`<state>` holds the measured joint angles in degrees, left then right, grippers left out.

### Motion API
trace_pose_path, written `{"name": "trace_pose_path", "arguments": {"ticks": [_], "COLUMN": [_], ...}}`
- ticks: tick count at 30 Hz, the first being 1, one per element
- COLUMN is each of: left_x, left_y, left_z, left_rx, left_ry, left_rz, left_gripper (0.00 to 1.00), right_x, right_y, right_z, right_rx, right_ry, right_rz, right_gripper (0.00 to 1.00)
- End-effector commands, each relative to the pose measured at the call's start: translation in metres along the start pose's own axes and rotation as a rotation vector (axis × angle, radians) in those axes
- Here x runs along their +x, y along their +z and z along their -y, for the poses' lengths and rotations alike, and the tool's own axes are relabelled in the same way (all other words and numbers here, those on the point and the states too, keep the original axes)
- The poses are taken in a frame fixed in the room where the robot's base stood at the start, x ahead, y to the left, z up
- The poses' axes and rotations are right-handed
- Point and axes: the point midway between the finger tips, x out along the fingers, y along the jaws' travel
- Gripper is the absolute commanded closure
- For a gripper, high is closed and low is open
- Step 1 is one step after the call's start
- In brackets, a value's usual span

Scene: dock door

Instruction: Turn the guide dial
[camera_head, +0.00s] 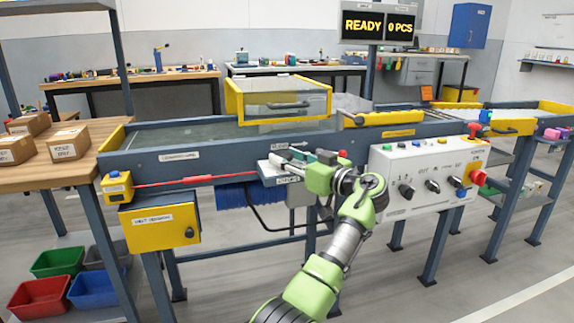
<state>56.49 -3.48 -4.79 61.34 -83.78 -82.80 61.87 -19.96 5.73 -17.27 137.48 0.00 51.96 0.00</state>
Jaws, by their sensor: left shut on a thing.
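My left gripper (310,173) reaches in from the bottom and is at the small labelled guide bracket (284,181) on the front of the conveyor. It is shut on a small part there, which I take to be the guide dial. The gripper's green body and wrist hide most of that part, so I cannot see its marking or angle. My right gripper is not in view.
The white control panel (426,170) with knobs and a red button stands close right of my gripper. A yellow box (160,227) hangs at the conveyor's left. A raised yellow-framed guard (278,98) is above. The display (362,24) reads READY and 0 PCS. Cartons (68,143) sit left.

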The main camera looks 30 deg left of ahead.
Motion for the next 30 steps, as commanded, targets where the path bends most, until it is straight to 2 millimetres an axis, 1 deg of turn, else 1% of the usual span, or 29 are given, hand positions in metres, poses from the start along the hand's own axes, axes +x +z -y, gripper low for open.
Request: {"name": "trace_pose_path", "arguments": {"ticks": [1, 3, 12, 30], "left_x": [0.000, 0.000, 0.000, 0.001], "left_y": [0.000, -0.001, -0.002, -0.003], "left_z": [-0.001, -0.001, -0.002, -0.002], "left_rx": [-0.002, -0.002, -0.003, -0.003], "left_ry": [-0.015, -0.036, -0.106, -0.139], "left_rz": [-0.004, -0.004, -0.004, -0.004], "left_gripper": [0.84, 0.84, 0.84, 0.84], "right_x": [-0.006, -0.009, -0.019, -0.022], "right_y": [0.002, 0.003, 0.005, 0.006], "right_z": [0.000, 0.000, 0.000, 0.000], "right_rx": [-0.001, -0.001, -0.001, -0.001], "right_ry": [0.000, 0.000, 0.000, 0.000], "right_rz": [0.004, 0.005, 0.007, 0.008], "right_gripper": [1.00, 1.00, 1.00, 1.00]}}
